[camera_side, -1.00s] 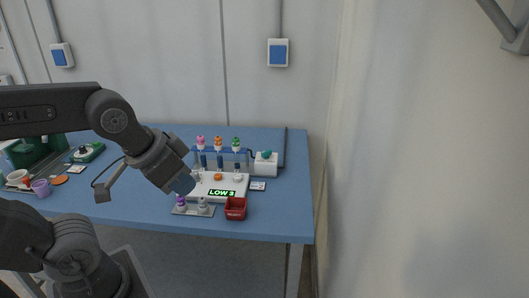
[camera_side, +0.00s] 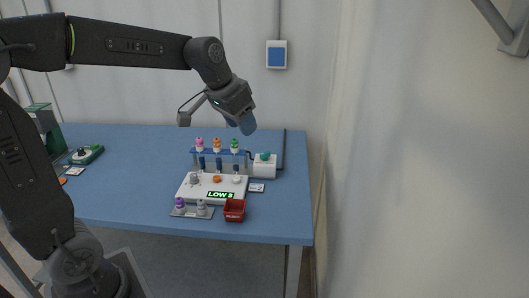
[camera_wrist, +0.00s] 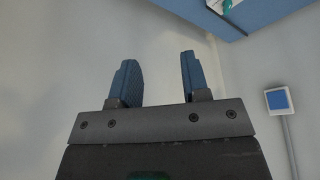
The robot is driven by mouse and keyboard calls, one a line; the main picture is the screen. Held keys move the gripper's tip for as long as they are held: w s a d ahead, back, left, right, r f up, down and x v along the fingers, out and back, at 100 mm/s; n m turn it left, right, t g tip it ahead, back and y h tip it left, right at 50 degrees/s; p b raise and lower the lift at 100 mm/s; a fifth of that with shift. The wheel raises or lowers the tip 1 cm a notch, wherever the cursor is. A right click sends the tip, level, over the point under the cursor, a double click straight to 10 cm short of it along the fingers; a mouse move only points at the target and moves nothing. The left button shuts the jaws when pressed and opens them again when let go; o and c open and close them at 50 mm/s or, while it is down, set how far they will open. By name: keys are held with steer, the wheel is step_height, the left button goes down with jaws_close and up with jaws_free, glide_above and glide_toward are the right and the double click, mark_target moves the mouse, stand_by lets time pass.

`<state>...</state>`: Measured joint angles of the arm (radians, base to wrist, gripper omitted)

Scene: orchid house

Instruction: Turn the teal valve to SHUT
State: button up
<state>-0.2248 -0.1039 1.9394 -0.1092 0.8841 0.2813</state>
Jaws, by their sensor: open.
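The teal valve (camera_side: 265,156) sits on top of a white box (camera_side: 264,169) at the right end of the blue rack on the table. Its handle direction and any SHUT mark are too small to read. A small label card (camera_side: 256,188) lies in front of the box. My gripper (camera_side: 248,127) is in the air above and a little left of the valve, touching nothing. In the wrist view my gripper (camera_wrist: 159,80) has its two blue fingers apart with nothing between them. A teal bit shows at that view's top edge (camera_wrist: 227,4), only partly in frame.
The blue rack (camera_side: 221,152) carries pink, orange and green knobs. A white board (camera_side: 211,195) reading LOW 3 stands before it. A red bin (camera_side: 234,210) and a grey plate (camera_side: 191,212) sit at the front edge. A dark upright bar (camera_side: 284,150) stands right of the box.

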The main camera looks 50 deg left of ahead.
steer(key=w+a+f, duration=0.4)
steer(key=w+a, duration=0.5)
steer(key=w, duration=0.1)
glide_toward(265, 152)
steer(key=x, duration=0.9)
steer(key=shift+d+f, duration=0.1)
steer(key=shift+c, duration=0.3)
jaws_close()
